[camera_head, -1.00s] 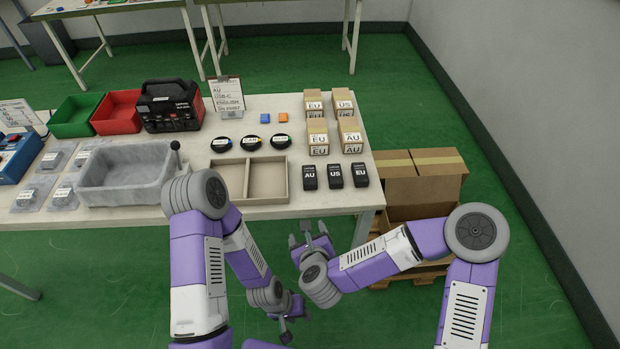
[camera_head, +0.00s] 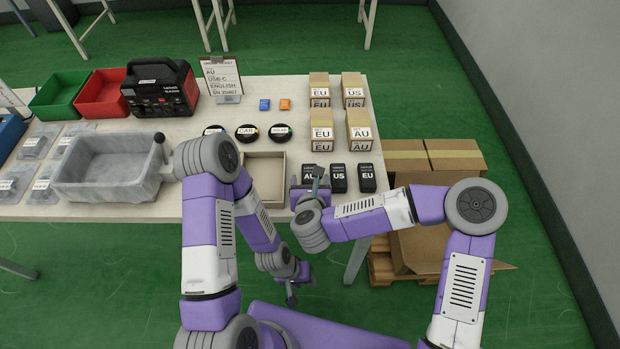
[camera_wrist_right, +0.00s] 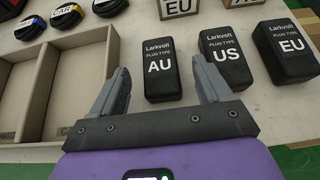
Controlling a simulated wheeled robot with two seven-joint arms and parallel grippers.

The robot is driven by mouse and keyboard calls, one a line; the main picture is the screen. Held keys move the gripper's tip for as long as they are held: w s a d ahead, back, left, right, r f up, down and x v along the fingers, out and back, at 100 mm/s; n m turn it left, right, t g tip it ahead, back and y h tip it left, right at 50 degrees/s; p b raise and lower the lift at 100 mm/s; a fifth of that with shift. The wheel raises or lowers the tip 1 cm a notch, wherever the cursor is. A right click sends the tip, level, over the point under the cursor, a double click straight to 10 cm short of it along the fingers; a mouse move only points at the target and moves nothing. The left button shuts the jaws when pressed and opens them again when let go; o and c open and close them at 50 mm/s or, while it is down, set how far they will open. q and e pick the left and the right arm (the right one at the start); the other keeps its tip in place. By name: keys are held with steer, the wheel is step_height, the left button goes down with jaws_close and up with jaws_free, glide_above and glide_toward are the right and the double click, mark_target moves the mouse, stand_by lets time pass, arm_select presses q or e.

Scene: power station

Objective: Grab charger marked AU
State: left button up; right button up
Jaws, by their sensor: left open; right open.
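The black charger marked AU (camera_wrist_right: 161,70) lies on the table in the right wrist view, label up, just ahead of and between the finger lines of my right gripper (camera_wrist_right: 163,86). In the head view the AU charger (camera_head: 310,171) is partly hidden by that gripper (camera_head: 306,178). My right gripper is open and empty, at the table's front edge. The US charger (camera_wrist_right: 230,58) and EU charger (camera_wrist_right: 287,50) lie to the right of it. My left gripper (camera_head: 291,292) is open, low in front of the table, and holds nothing visible.
A divided beige tray (camera_head: 265,170) stands left of the chargers. Behind are boxes marked EU (camera_head: 321,132) and AU (camera_head: 360,132), and coiled cables (camera_head: 247,133). An order sheet (camera_head: 222,78) lists AU. A grey bin (camera_head: 110,165) is at left. A cardboard box (camera_head: 455,155) stands right of the table.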

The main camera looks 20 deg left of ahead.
mark_target(310, 178)
steer(key=shift+x, duration=1.3)
steer(key=c, duration=1.2)
